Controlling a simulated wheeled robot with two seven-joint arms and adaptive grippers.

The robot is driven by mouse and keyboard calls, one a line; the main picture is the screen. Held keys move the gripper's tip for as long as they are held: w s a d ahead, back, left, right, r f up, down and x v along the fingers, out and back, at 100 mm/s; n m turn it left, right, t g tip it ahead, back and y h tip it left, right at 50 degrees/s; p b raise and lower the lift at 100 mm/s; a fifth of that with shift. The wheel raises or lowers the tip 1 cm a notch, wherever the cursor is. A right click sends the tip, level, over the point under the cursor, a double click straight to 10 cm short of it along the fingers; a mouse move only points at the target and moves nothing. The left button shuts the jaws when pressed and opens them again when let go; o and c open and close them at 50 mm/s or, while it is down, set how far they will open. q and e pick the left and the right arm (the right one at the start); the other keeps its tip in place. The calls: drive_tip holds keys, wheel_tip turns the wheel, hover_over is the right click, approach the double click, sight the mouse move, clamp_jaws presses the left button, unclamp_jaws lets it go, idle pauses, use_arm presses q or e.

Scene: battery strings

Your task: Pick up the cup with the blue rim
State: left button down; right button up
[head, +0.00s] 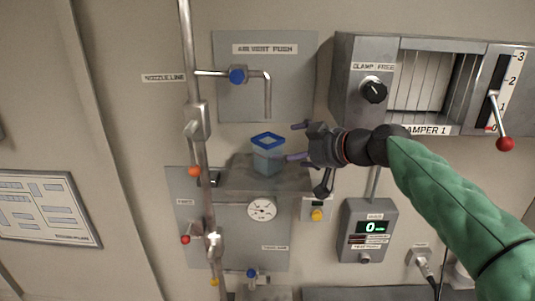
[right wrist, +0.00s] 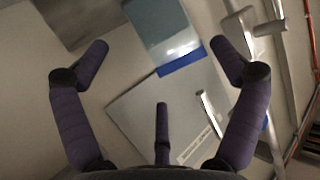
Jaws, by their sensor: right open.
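The cup with the blue rim (head: 268,160) is square, clear and bluish. It stands upright on a grey shelf (head: 235,181) in the middle of the head view. My right gripper (head: 294,142) is open and empty just to the right of the cup, its fingers pointing left towards it. In the right wrist view the cup (right wrist: 165,30) shows at the top, between and beyond the spread purple fingertips (right wrist: 159,45), with its blue rim facing down in the picture. Whether any finger touches the cup, I cannot tell. My left gripper is not in view.
A bent nozzle pipe (head: 267,95) hangs above the cup. A vertical pipe (head: 200,130) with an orange knob (head: 194,171) stands left of the shelf. The damper box (head: 345,90) is at the upper right, and a meter box (head: 367,245) is below my right arm.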

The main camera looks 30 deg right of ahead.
sight(280, 150)
drive_tip(key=shift+x, duration=0.95)
drive_tip(key=p+x, duration=0.2)
drive_tip(key=x, duration=0.2)
drive_tip(key=shift+w+a, duration=0.15)
drive_tip(key=shift+w, duration=0.1)
drive_tip(key=shift+w+f, duration=0.15)
drive_tip(key=shift+w, duration=0.1)
drive_tip(key=shift+s, duration=0.15)
drive_tip(key=shift+c, duration=0.6)
drive_tip(key=c, duration=0.8)
